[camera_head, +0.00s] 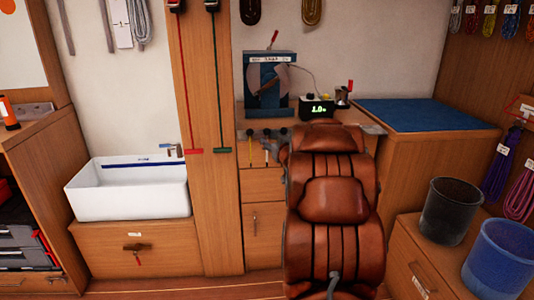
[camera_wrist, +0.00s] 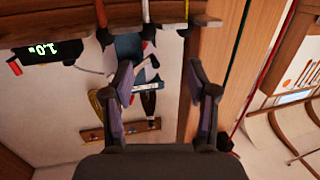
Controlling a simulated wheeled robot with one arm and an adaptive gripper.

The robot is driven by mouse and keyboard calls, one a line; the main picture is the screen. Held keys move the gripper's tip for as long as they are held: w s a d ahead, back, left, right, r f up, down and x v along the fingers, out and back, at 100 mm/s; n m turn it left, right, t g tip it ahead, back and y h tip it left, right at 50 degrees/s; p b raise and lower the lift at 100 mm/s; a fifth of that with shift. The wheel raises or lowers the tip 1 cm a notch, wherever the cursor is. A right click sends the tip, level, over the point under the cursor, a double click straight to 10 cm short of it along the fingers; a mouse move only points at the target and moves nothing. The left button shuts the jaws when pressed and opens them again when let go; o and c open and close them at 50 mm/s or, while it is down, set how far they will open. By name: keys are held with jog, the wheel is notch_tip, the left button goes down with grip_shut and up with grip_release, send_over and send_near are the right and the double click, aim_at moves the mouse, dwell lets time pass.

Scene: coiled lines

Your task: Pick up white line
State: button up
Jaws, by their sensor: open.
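A pale grey-white coil of line (camera_head: 142,20) hangs on the wall at the upper left in the head view. A short thin white strip (camera_head: 266,152) also hangs under the small black knobs by the drawers; I cannot tell whether it is line. A thin white piece (camera_wrist: 146,12) shows among coloured ones at the top of the wrist view. My gripper (camera_wrist: 160,75) is open and empty in the wrist view, its two fingers wide apart. It is not clearly seen in the head view, and I cannot tell its distance from the white line.
A brown leather chair (camera_head: 333,240) fills the middle front. A wooden post (camera_head: 203,230) carries red and green strips beside the white sink (camera_head: 130,203). Black (camera_head: 450,215) and blue (camera_head: 498,260) buckets stand at right, near purple (camera_head: 497,170) and pink (camera_head: 521,190) coils.

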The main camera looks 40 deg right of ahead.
aim_at(268, 132)
jog(key=shift+t, duration=0.5)
jog(key=w+d, duration=0.1)
jog(key=w+d+b, duration=0.1)
jog(key=w, duration=0.1)
jog(key=w+d+f, duration=0.1)
jog(key=w+d, duration=0.1)
jog(key=shift+w+d, duration=0.1)
jog(key=shift+w, duration=0.1)
jog(key=shift+w+d+r, duration=0.1)
jog(key=shift+w+d, duration=0.1)
jog(key=shift+w, duration=0.15)
jog(key=shift+w+d+f+b, duration=0.15)
jog(key=shift+w+d+b, duration=0.2)
jog(key=shift+w, duration=0.25)
jog(key=shift+w+d+f+b, duration=0.1)
jog(key=shift+w+d+b, duration=0.1)
jog(key=shift+w+d, duration=0.35)
jog(key=shift+x, duration=1.1)
jog(key=shift+a, duration=0.1)
jog(key=c, duration=1.1)
